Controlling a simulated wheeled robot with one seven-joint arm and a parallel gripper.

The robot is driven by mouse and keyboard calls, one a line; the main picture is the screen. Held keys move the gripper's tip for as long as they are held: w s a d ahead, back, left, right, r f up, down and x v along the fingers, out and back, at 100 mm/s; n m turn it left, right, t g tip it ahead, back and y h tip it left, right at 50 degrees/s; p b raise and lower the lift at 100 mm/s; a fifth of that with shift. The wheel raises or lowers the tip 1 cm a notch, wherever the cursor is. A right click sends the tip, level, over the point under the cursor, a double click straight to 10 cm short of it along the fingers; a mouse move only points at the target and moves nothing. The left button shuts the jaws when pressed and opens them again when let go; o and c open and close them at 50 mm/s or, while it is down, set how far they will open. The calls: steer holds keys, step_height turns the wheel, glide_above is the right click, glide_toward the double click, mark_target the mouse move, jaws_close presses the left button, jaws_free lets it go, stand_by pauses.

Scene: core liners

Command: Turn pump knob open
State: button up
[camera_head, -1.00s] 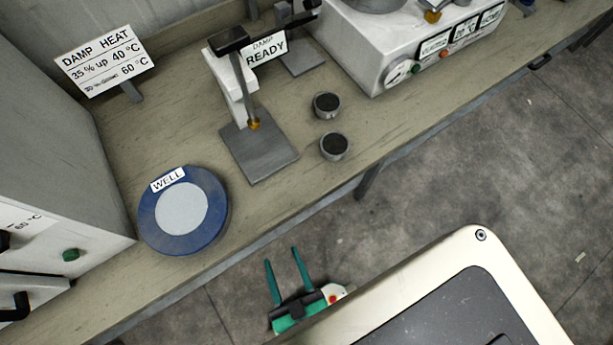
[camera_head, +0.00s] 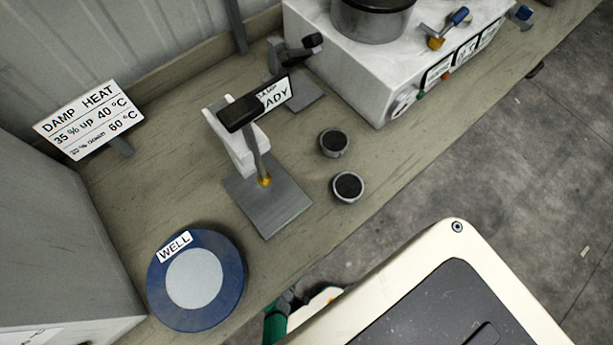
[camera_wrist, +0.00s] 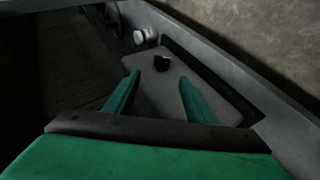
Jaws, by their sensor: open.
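A white machine (camera_head: 345,60) stands on the bench at the top of the head view. Its front carries a round white dial (camera_head: 402,101), small labels and coloured buttons. A brass valve with a blue-ended handle (camera_head: 455,20) sits on its upper edge. I cannot tell which of these is the pump knob. In the wrist view my gripper (camera_wrist: 159,77) is open, its two green fingers apart with nothing between them. In the head view only a green part of it (camera_head: 275,325) shows at the bottom, well below the machine and partly hidden by my body.
A press-like stand (camera_head: 270,205), two dark-topped cups (camera_head: 334,143) (camera_head: 348,187) and a blue round dish marked WELL (camera_head: 236,255) stand on the bench (camera_head: 150,190). A DAMP HEAT sign (camera_head: 90,118) is at the left. Bare floor (camera_head: 530,170) lies to the right.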

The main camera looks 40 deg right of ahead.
steer(key=x, duration=1.1)
steer(key=shift+d+f, duration=0.3)
steer(key=shift+f, duration=0.1)
steer(key=shift+s, duration=0.1)
steer(key=shift+s, duration=0.1)
steer(key=c, duration=1)
steer(key=shift+c, duration=0.2)
steer(key=shift+a, duration=0.15)
